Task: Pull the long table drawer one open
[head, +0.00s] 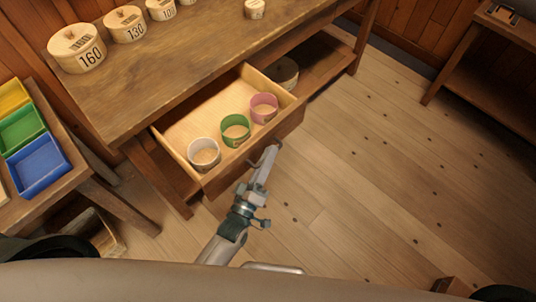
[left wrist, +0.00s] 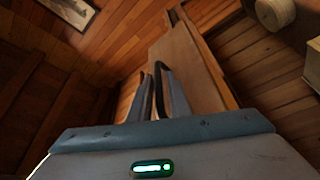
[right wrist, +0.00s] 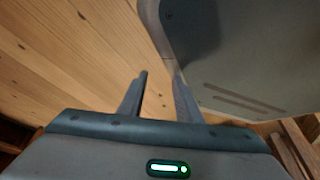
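The long table drawer (head: 232,172) is pulled out of the wooden table, its pale inside showing. A white cup (head: 204,153), a green cup (head: 235,129) and a pink cup (head: 264,107) stand in it along the front. My left gripper (head: 268,157) is at the dark handle on the drawer front. In the left wrist view the dark handle (left wrist: 160,90) lies between the fingers of my left gripper (left wrist: 157,85), which look closed on it. My right gripper (right wrist: 160,85) shows in the right wrist view with its fingers apart and nothing between them.
Several numbered round wooden spools (head: 77,50) stand on the table top (head: 180,50). A side table at left holds yellow, green and blue bins (head: 38,165). A dark round thing (head: 283,73) sits on the shelf beside the drawer. The floor (head: 370,180) at right is clear.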

